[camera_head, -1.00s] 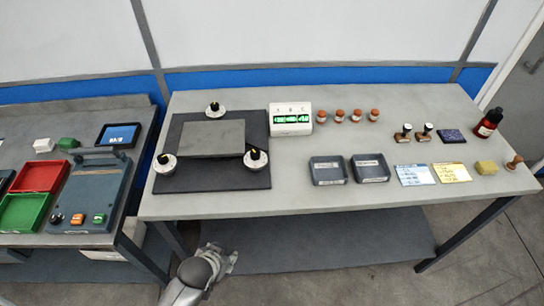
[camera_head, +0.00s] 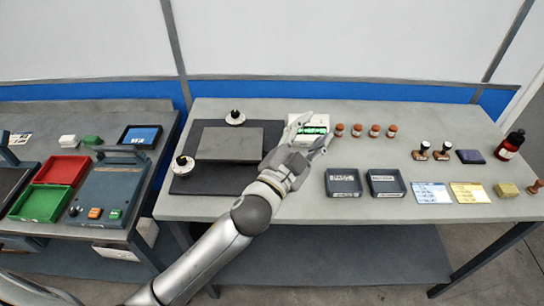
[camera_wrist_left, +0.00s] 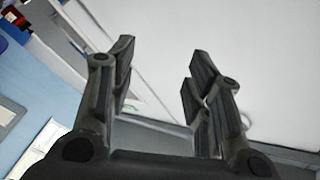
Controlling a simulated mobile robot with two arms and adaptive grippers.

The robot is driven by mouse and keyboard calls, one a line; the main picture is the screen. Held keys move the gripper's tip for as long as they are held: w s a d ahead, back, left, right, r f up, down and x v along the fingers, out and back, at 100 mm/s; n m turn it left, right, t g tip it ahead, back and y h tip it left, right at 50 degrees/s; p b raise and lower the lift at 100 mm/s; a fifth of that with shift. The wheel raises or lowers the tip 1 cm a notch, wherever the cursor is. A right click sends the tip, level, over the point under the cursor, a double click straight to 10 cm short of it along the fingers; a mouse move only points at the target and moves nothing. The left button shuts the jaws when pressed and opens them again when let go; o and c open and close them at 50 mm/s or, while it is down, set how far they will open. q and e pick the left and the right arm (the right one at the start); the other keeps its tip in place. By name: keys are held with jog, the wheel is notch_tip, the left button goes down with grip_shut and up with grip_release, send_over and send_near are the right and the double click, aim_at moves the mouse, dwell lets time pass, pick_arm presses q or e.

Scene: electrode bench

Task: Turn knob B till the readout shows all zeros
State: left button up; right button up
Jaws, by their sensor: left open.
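Black-topped white round knobs sit around a grey plate (camera_head: 230,144) on a dark mat (camera_head: 200,182): one at the back (camera_head: 235,118), one at the front left (camera_head: 182,165). The right-hand knob is hidden behind my left arm. I cannot read which knob is B. The white readout box (camera_head: 296,121) has lit green digits, partly covered and too small to read. My left gripper (camera_head: 317,129) is open and empty, in front of the readout in the picture; its spread fingers also show in the left wrist view (camera_wrist_left: 160,70).
Small orange-brown capped jars (camera_head: 374,130) stand right of the readout. Two dark trays (camera_head: 343,183) (camera_head: 385,183) lie in front of them. Stamps (camera_head: 421,151), cards (camera_head: 433,193) and a red bottle (camera_head: 510,145) are further right. A second bench with a blue-grey device (camera_head: 105,195) stands left.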

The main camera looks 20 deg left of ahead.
pick_arm(q)
jog(key=d+r+m+g+h, duration=0.1)
jog(key=d+r+m+h, duration=0.7)
jog(key=d+m+h, duration=0.1)
jog(key=s+d+m+g+h, duration=0.55)
jog(key=d+m+g, duration=0.35)
jog(key=m+g, duration=0.5)
jog(key=w+a+f+m+g+y, duration=0.2)
jog(key=a+f+m+g+y, duration=0.3)
jog(key=f+m+y, duration=0.5)
jog(key=w+a+n+t+y, duration=0.1)
jog(key=w+a+y, duration=0.3)
jog(key=a, duration=0.7)
jog(key=w+a+n+y, duration=0.15)
jog(key=a+y, duration=0.45)
jog(key=a, duration=0.6)
jog(key=f+p, duration=0.1)
jog(key=f, duration=0.2)
jog(key=f+p, duration=0.1)
jog(key=f, duration=0.3)
jog(key=w+f+p, duration=0.1)
jog(key=f, duration=0.3)
jog(key=shift+d+f, duration=0.15)
jog(key=shift+d, duration=0.05)
